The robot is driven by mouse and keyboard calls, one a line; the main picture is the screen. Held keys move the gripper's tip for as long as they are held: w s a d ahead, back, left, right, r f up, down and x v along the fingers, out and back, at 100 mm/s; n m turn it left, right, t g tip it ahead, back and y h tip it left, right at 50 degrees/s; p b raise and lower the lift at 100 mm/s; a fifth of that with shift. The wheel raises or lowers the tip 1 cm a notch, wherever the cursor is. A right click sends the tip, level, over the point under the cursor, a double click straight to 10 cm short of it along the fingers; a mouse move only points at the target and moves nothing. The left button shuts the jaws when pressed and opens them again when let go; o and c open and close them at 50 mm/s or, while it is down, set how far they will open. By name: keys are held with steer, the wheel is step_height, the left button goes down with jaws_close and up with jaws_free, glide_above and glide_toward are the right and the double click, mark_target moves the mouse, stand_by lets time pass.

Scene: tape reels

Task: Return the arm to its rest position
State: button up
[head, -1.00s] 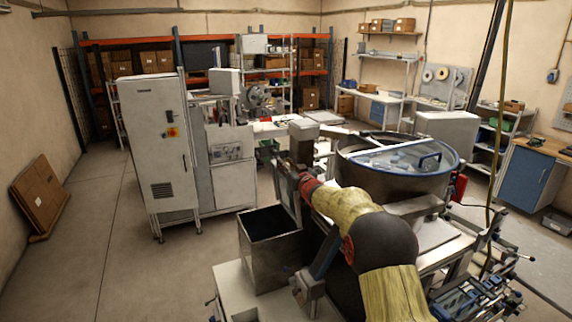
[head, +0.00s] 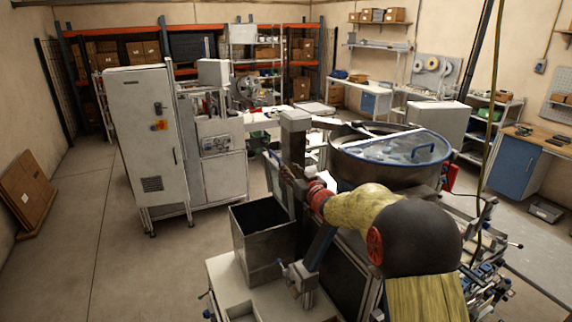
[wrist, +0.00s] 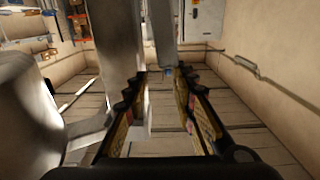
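My arm, yellow with a black elbow and red rings, reaches forward over the machine in the head view. My gripper (head: 286,172) is at its far end, beside a grey upright post (head: 295,150) and above the back edge of an open metal bin (head: 262,245); it is small and partly hidden there. In the wrist view my gripper (wrist: 160,76) has its two dark fingers well apart, with no held object visible between them. Grey metal columns (wrist: 118,45) stand close beyond the fingers, and a large grey rounded shape fills the left side.
A round metal bowl (head: 385,172) with a blue-rimmed clear cover stands right of the post. A tall white cabinet (head: 147,140) stands to the left. Blue-handled fixtures (head: 482,285) are at the lower right. Open floor (head: 90,240) lies at the left.

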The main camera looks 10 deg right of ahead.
steer(key=s+d+m+g+h+b, duration=0.1)
steer(key=s+h+b, duration=0.15)
steer(key=s, duration=0.25)
steer(key=s+d+f+g+h+b, duration=0.1)
steer(key=s+d+b, duration=0.15)
steer(key=s, duration=0.25)
steer(key=s+d+m+g+h+b, duration=0.1)
steer(key=s+b, duration=0.2)
steer(key=s, duration=0.2)
steer(key=s+a+f+g+b, duration=0.1)
steer(key=s+f+g+b, duration=0.2)
steer(key=s+f, duration=0.5)
steer(key=s+f+g+b, duration=0.2)
steer(key=s+f+b, duration=0.3)
steer(key=s, duration=1.7)
steer(key=s+a+f+m+g+b, duration=0.1)
steer(key=s+f+g+b, duration=0.2)
steer(key=s+f, duration=0.8)
steer(key=s+b, duration=0.2)
steer(key=s, duration=0.2)
steer(key=shift+a+f+g, duration=0.3)
steer(key=shift+a, duration=0.05)
steer(key=shift+h, duration=0.25)
